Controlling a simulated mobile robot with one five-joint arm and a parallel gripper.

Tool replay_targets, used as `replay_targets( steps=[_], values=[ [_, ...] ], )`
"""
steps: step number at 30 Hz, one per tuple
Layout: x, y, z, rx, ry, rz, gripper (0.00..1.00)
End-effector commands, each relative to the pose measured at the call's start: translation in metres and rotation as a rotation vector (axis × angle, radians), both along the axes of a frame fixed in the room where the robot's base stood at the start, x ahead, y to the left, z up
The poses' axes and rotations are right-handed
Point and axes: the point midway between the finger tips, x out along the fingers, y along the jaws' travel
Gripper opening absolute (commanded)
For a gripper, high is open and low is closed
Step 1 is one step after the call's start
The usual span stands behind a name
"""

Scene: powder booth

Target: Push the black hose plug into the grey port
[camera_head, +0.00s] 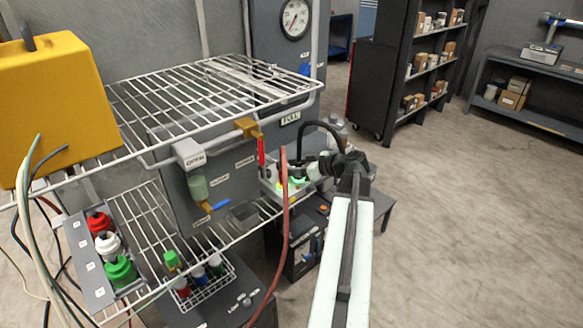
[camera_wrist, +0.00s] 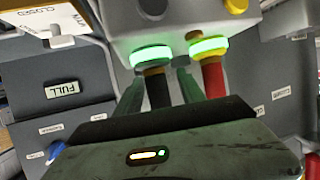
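In the wrist view, the black hose plug (camera_wrist: 158,90) stands between the two dark green fingers of my gripper (camera_wrist: 158,76), which look closed on it. Its brass collar meets a port with a ring glowing green (camera_wrist: 152,57) on the pale grey box (camera_wrist: 182,25). The plug's tip is hidden inside or behind this ring, and the glow masks the port's own colour. A red hose plug (camera_wrist: 212,85) sits at a second green-lit ring to the right. In the head view, my gripper (camera_head: 313,170) is at the box by the rack, and its fingers are hard to make out.
The wire rack (camera_head: 220,95) stands left of my arm, with a yellow case (camera_head: 55,95) on top. A red hose (camera_head: 285,215) hangs in front of the box. A black hose (camera_head: 322,125) loops above my gripper. Open floor (camera_head: 470,220) lies right.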

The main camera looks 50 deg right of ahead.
Motion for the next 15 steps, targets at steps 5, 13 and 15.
replay_targets(
  steps=[5, 13, 15],
  values=[
    [0.0, 0.0, 0.0, 0.0, 0.0, 0.0, 0.46],
    [-0.026, -0.006, 0.015, 0.001, -0.001, -0.004, 0.46],
    [-0.039, -0.009, 0.021, 0.001, -0.001, -0.004, 0.46]
  ],
)
